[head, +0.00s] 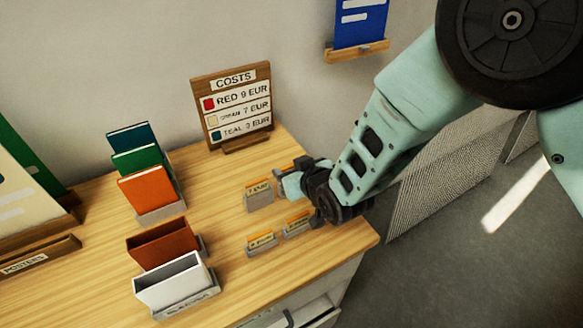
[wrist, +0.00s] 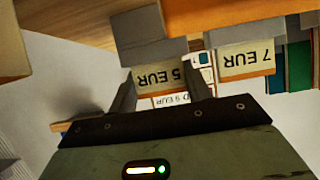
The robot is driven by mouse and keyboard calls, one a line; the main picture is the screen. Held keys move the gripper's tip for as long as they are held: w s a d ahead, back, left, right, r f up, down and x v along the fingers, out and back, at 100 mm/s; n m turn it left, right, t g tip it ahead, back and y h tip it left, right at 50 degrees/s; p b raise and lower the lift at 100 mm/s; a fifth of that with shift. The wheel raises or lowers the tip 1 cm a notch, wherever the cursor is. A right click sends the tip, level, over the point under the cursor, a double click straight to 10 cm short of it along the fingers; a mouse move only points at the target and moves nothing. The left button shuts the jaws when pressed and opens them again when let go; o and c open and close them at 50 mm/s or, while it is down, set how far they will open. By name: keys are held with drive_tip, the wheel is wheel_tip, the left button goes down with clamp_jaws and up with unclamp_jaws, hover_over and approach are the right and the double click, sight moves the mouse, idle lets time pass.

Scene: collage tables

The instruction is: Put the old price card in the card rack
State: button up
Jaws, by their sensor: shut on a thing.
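My gripper (wrist: 163,92) is shut on a cream price card reading 5 EUR (wrist: 163,77), upside down in the wrist view, with one finger at each side edge. The card's lower edge meets a grey stand (wrist: 155,50); I cannot tell whether it is still seated. In the head view my gripper (head: 293,184) is at the table's right side and hides most of that card. A 7 EUR card (wrist: 247,61) stands beside it, also visible in the head view (head: 258,189). The COSTS board (head: 234,104) lists red 9, cream 7 and teal 3 EUR. I cannot tell which holder is the card rack.
Left are orange (head: 148,192), green and teal upright items, a brown box (head: 162,245) and a white box (head: 172,285). Bare wood (head: 215,205) lies between.

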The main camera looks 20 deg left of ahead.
drive_tip(key=shift+f, duration=0.15)
drive_tip(key=o, duration=1)
drive_tip(key=shift+r, duration=0.25)
drive_tip(key=shift+s+d+r, duration=0.1)
drive_tip(key=shift+s+d, duration=0.15)
drive_tip(key=shift+d, duration=0.05)
drive_tip(key=b+v, duration=0.3)
drive_tip(key=v, duration=0.8)
